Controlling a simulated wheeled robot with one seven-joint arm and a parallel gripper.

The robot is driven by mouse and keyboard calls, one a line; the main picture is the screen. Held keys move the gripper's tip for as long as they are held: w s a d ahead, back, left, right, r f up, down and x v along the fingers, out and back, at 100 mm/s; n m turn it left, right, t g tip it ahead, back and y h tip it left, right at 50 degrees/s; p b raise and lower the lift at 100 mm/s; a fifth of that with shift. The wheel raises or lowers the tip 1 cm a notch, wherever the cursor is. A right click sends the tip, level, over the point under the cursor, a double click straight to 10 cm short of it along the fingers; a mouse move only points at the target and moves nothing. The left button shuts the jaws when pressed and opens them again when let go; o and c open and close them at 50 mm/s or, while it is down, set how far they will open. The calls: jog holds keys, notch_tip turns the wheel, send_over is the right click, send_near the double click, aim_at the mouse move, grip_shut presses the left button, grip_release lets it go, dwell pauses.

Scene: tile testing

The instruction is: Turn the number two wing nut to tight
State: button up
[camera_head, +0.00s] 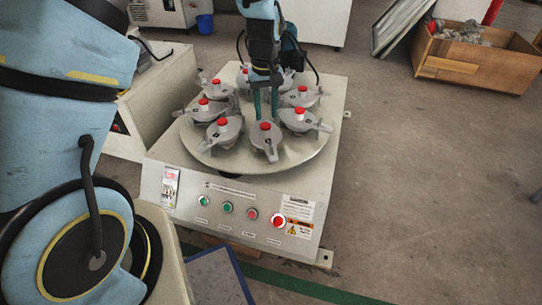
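Several grey wing nuts with red caps stand in a ring on a round light plate (204,151) on top of a machine. One wing nut (266,140) is at the front, with others at front left (224,131) and front right (299,122). Their number labels are too small to read, so I cannot tell which is number two. My gripper (266,112) points down over the middle of the plate, just behind the front wing nut. Its two green fingers are apart with nothing visible between them. My arm partly hides the rear wing nuts.
The machine's front panel (235,200) carries green and red buttons and a switch. A wooden crate (475,62) and leaning panels (402,25) stand at the back right.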

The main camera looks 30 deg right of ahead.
aim_at(271, 145)
jog(key=f, duration=0.4)
jog(key=f+b, duration=0.1)
jog(key=f, duration=0.3)
jog(key=d+f+b, duration=0.1)
jog(key=f, duration=0.3)
jog(key=shift+s+d+f, duration=0.1)
jog(key=shift+s, duration=0.2)
jog(key=shift+c, duration=0.2)
grip_shut()
